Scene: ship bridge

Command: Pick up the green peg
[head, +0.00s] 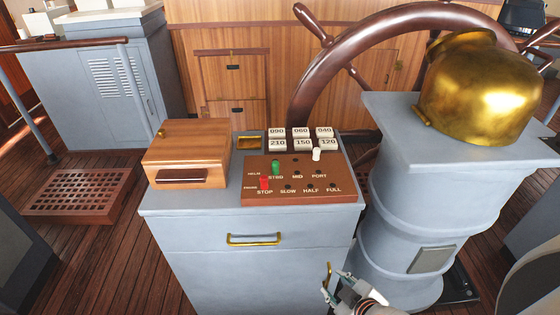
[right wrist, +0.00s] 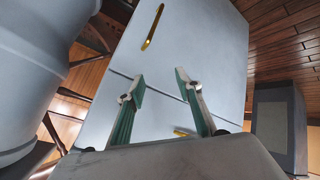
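The green peg (head: 275,167) stands upright in the brown peg board (head: 300,198), in the row marked HELM, by the label STBD. My right gripper (head: 337,284) is low in front of the grey cabinet (head: 180,225), well below and to the right of the peg. In the right wrist view my right gripper (right wrist: 165,95) has its two fingers apart with nothing between them, facing the cabinet front. The peg is not seen in that view. My left gripper is not in view.
A red peg (head: 264,183) stands close to the green peg, by STOP. A white peg (head: 316,154) stands further right. A wooden box (head: 188,152) is left of the board. Number tiles (head: 302,144) lie behind it. A brass-topped pedestal (head: 415,190) stands right.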

